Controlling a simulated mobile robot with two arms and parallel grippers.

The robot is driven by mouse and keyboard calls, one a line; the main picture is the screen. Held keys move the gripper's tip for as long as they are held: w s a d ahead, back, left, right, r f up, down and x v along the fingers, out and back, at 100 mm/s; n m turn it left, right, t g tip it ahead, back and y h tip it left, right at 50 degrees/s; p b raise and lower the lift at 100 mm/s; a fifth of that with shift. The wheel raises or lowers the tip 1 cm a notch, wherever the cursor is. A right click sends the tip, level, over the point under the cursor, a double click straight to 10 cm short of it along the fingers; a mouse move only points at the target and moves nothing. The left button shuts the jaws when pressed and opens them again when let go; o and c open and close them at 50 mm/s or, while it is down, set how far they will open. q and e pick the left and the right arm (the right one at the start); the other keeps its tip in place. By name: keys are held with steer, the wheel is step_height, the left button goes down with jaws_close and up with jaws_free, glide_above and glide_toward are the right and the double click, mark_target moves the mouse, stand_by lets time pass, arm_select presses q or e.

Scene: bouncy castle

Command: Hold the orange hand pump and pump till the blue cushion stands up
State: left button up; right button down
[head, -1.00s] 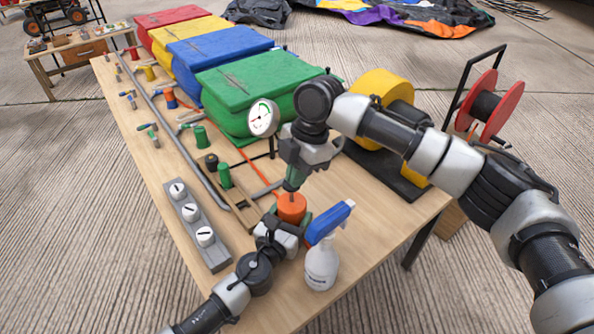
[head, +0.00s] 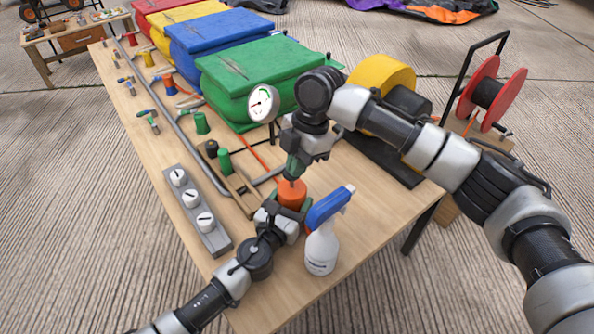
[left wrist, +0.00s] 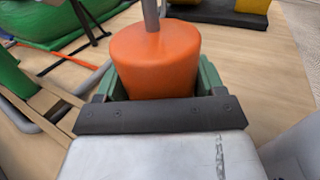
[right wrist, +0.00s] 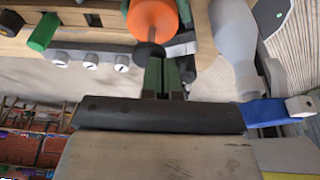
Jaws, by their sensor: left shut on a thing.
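The orange hand pump (head: 291,194) stands near the front of the workbench. My left gripper (left wrist: 155,85) is shut around its body, with green finger pads on both sides. A thin rod rises from the pump's top in the left wrist view. My right gripper (head: 293,168) is directly above, pointing down, its fingers close together at the rod's dark knob (right wrist: 150,55); I cannot see whether they grip it. The blue cushion (head: 215,48) lies as a low, block-like shape behind the green cushion (head: 262,78). A white-faced gauge (head: 263,104) stands before the green cushion.
A spray bottle (head: 321,248) with a blue head stands right beside my left gripper. A grey panel with white knobs (head: 198,212) lies left. Green pegs (head: 224,160) and pipes run along the left. A yellow drum (head: 382,75) and red reel (head: 490,92) are at the right.

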steer(key=v, duration=1.1)
steer(key=shift+r, duration=0.15)
steer(key=shift+s, duration=0.1)
stand_by(0.4)
steer(key=r, duration=0.2)
steer(key=a+r, duration=0.1)
steer(key=r, duration=0.1)
steer(key=shift+s, duration=0.15)
steer(key=x, duration=1.3)
steer(key=shift+w+d+f, duration=0.2)
steer(key=shift+w+d, duration=0.05)
steer(key=shift+w, duration=0.05)
steer(key=shift+f, duration=0.4)
